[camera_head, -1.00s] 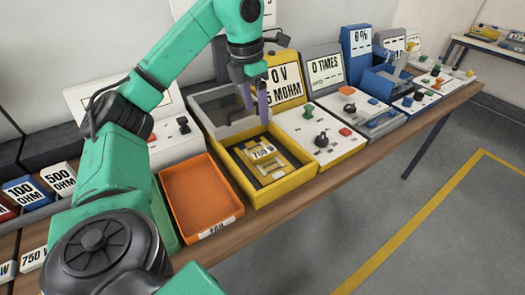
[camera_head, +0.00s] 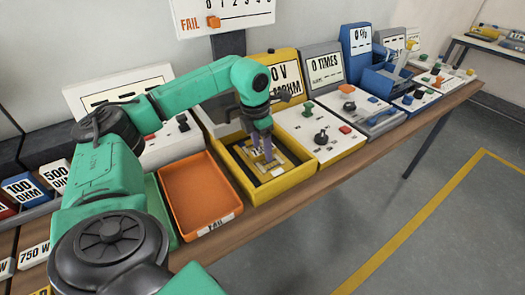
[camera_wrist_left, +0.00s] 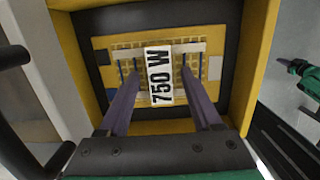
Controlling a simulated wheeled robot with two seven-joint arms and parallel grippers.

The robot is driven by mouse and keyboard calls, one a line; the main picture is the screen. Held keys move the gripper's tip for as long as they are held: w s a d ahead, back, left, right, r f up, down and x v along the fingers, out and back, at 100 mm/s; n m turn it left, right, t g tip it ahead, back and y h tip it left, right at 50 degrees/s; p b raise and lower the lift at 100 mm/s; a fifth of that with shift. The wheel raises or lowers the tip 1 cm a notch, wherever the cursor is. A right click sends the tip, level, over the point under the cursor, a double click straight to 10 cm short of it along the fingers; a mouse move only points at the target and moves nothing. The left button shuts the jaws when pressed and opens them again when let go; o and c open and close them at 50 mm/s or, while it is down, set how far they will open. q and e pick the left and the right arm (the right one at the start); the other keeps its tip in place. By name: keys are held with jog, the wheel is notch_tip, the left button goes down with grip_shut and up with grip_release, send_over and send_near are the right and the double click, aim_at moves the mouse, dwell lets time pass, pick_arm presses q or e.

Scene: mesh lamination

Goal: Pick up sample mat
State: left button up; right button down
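The sample mat (camera_wrist_left: 210,67) is a flat yellow grid piece with pale strips and a white "750 W" label (camera_wrist_left: 159,76). It lies in a dark recess inside a yellow-walled tray (camera_head: 286,183), seen in the head and wrist views. My left gripper (camera_head: 264,158) points down into this tray, over the mat. In the left wrist view its two purple fingers (camera_wrist_left: 160,72) are apart, one on each side of the label. I cannot tell whether the fingertips touch the mat. In the head view the fingers partly hide it.
An orange tray (camera_head: 196,193) marked "FAIL" stands left of the yellow tray. A white panel with knobs (camera_head: 318,133) stands to its right, with more instruments beyond. Behind are an ohm display (camera_head: 285,78) and a scale board (camera_head: 238,14). The wooden table's front edge is clear.

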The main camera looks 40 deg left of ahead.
pick_arm(q)
grip_shut()
jog(key=shift+r, duration=0.15)
